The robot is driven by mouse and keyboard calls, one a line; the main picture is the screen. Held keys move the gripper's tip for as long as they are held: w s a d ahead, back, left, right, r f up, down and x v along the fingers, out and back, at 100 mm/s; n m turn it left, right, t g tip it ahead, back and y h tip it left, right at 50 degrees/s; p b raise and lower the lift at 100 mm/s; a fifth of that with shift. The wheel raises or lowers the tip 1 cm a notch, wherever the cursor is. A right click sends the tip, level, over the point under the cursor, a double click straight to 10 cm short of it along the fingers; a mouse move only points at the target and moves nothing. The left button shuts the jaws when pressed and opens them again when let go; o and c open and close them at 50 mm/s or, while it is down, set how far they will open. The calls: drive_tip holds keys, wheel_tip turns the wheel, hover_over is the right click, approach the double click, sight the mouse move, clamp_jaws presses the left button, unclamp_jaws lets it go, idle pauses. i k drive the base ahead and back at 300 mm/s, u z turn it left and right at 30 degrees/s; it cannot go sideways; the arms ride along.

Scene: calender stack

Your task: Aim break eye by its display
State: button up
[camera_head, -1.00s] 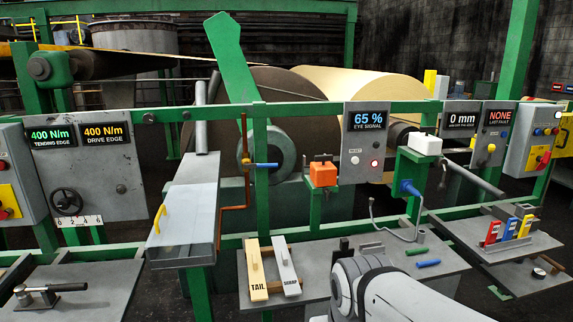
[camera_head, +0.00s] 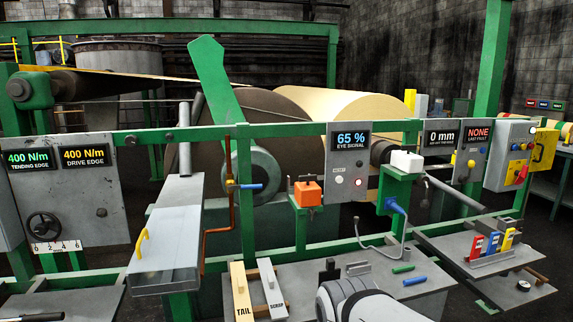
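Neither box is labelled, so I cannot tell which is the break eye. Part of my white arm shows at the bottom centre, apart from both boxes.
A grey shelf (camera_head: 325,282) below holds TAIL (camera_head: 241,290) and SCRAP (camera_head: 270,287) blocks and green and blue handles. A green rail (camera_head: 275,130) runs across behind the brackets. Large rolls stand behind it. A right-hand tray carries red, blue and yellow tags (camera_head: 492,242).

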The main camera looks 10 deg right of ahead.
sight(307, 193)
drive_tip(key=k, duration=1.1)
drive_tip(key=z, duration=0.65)
drive_tip(key=i, duration=2.05)
drive_tip(key=u, duration=0.75)
drive_tip(key=i, duration=0.5)
drive_tip(key=u, duration=0.25)
drive_tip(key=k, duration=0.85)
drive_tip(key=u, duration=0.15)
drive_tip(key=i, duration=0.65)
